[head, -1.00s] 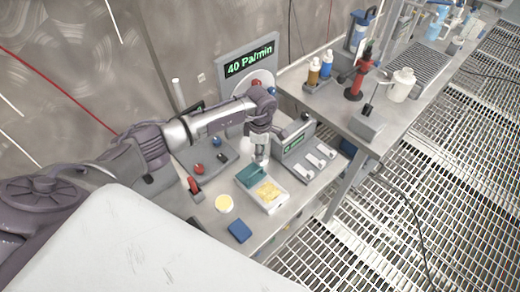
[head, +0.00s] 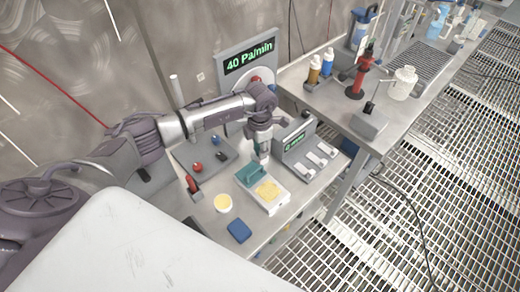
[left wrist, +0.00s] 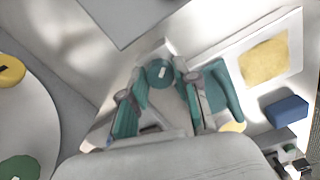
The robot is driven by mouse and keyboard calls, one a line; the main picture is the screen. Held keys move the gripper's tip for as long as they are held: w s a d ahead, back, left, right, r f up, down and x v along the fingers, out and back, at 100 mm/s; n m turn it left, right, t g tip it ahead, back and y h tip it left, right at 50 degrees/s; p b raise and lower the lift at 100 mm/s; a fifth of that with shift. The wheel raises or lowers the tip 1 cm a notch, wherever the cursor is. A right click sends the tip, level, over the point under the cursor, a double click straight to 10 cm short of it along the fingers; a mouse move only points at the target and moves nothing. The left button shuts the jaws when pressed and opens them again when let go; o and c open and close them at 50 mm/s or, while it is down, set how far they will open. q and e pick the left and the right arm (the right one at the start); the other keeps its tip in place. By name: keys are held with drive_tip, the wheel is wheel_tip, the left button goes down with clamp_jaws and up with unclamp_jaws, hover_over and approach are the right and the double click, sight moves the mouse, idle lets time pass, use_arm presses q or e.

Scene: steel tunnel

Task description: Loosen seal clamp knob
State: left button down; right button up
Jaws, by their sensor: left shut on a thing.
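A round teal knob (left wrist: 160,73) with a white mark shows in the left wrist view between the tips of my left gripper (left wrist: 162,76). The fingers, grey with teal parts, close on the knob from both sides. In the head view my left gripper (head: 263,152) points down over the bench, just behind a white box (head: 281,203) with a yellow top and a teal part (head: 250,174). The knob itself cannot be made out there. My right gripper is not in view.
A panel reading "40 Pa/min" (head: 249,57) stands behind the arm. A grey unit with white levers (head: 312,160) is close on the right. A yellow round dish (head: 223,203) and blue block (head: 239,231) lie in front. Bottles (head: 313,70) stand on the right bench.

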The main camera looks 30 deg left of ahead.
use_arm(q)
drive_tip(key=n, duration=0.3)
drive_tip(key=shift+n+b, duration=0.3)
drive_tip(key=n, duration=0.3)
drive_tip(key=shift+n, duration=0.3)
drive_tip(key=n, duration=0.3)
drive_tip(key=shift+n, duration=0.4)
drive_tip(key=n, duration=0.3)
drive_tip(key=shift+n, duration=0.3)
drive_tip(key=n+p, duration=0.1)
drive_tip(key=n, duration=0.5)
drive_tip(key=shift+r, duration=0.1)
drive_tip(key=n+p, duration=0.1)
drive_tip(key=n, duration=0.2)
drive_tip(key=shift+n, duration=0.4)
drive_tip(key=shift+n+p, duration=0.85)
drive_tip(key=shift+n, duration=0.95)
